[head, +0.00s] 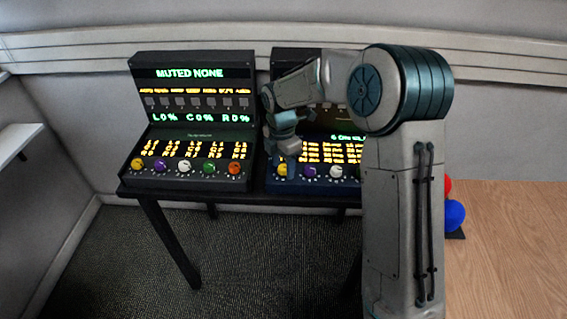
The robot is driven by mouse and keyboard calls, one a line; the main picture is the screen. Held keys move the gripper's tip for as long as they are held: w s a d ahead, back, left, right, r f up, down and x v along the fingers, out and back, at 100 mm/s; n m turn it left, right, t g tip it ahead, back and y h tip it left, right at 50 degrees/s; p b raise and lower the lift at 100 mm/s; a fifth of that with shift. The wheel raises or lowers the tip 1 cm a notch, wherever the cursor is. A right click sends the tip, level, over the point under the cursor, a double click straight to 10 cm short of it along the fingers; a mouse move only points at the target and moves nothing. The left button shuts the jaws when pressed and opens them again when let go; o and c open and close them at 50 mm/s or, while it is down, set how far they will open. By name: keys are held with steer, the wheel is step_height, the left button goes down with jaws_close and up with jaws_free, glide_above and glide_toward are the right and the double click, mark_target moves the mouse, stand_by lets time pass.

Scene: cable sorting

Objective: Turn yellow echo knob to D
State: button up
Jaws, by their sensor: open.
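Two dark consoles stand side by side on a black table. The right console (267,185) has a yellow knob (282,170) at the left end of its knob row, with a purple knob (309,171) and a white knob (335,172) beside it. My gripper (284,153) is open, pointing down just above this yellow knob; I cannot tell whether it touches it. The left console (138,180) also has a yellow knob (137,164) at its left end. The knob labels are too small to read, so I cannot tell which yellow knob is echo or where either points.
The left console's screen reads "MUTED NONE". My arm hides much of the right console. A red ball (447,186) and a blue ball (454,215) show at the right, by a wooden surface (510,250). A white shelf (18,142) juts in at far left.

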steer(key=c, duration=1)
